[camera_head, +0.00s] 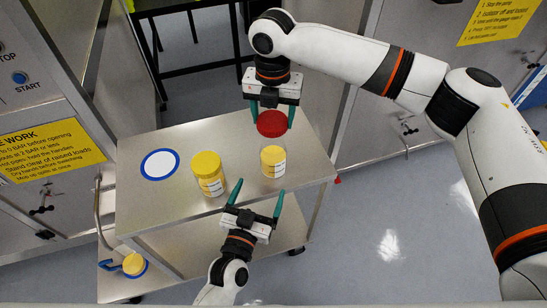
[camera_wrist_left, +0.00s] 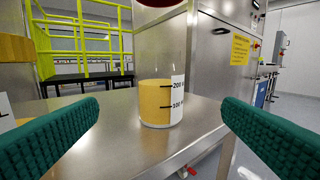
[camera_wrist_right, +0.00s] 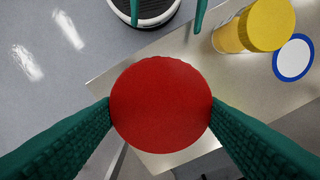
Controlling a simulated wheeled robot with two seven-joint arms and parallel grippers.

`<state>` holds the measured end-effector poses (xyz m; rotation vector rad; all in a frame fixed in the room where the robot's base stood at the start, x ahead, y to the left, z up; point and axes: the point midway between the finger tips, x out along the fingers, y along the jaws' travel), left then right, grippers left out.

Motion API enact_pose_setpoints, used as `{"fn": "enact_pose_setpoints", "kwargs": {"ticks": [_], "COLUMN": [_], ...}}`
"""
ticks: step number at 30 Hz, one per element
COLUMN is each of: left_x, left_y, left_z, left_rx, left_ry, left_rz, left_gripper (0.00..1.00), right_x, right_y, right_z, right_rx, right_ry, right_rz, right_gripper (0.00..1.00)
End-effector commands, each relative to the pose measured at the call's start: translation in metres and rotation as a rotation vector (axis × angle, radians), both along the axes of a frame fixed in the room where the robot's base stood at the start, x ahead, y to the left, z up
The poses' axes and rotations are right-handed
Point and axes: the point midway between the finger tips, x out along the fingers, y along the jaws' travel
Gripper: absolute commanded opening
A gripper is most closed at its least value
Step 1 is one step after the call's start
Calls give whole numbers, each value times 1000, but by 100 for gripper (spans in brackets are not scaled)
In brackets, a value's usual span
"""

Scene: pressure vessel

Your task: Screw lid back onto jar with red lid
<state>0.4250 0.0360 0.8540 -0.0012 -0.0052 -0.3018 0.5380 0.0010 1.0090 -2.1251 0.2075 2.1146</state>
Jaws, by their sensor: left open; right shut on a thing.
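The red lid (camera_head: 271,123) is between the teal fingers of my right gripper (camera_head: 272,111), which are shut on its sides; the lid also shows in the right wrist view (camera_wrist_right: 160,105).
A jar with a yellow lid (camera_head: 208,174) stands left of the clear jar. A white disc with a blue rim (camera_head: 160,164) is on the cart top (camera_head: 140,205) further left. Another yellow-topped item (camera_head: 134,264) is on the lower shelf. Cabinets flank the cart.

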Motion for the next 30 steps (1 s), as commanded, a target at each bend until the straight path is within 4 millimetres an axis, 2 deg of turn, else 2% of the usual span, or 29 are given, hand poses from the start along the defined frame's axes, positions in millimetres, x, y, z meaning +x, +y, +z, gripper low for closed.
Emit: {"fn": "enact_pose_setpoints", "kwargs": {"ticks": [5,8,15,21,25,30], "left_x": [9,22,67,97,109,115], "left_y": [-2,-6,-21,-30,-33,-35], "left_z": [0,1,1,1,1,0], "left_rx": [-1,0,-1,0,2,0], "left_ry": [-2,-2,-2,0,-1,1], "left_rz": [1,1,0,0,1,1], "left_gripper": [89,89,89,89,89,89], "right_x": [0,0,0,0,0,0], "right_y": [0,0,0,0,0,0], "right_z": [0,0,0,0,0,0], "right_rx": [0,0,0,0,0,0], "right_ry": [0,0,0,0,0,0], "right_rz": [-2,-2,-2,-2,-2,-2], "right_gripper": [42,42,42,42,42,42]}}
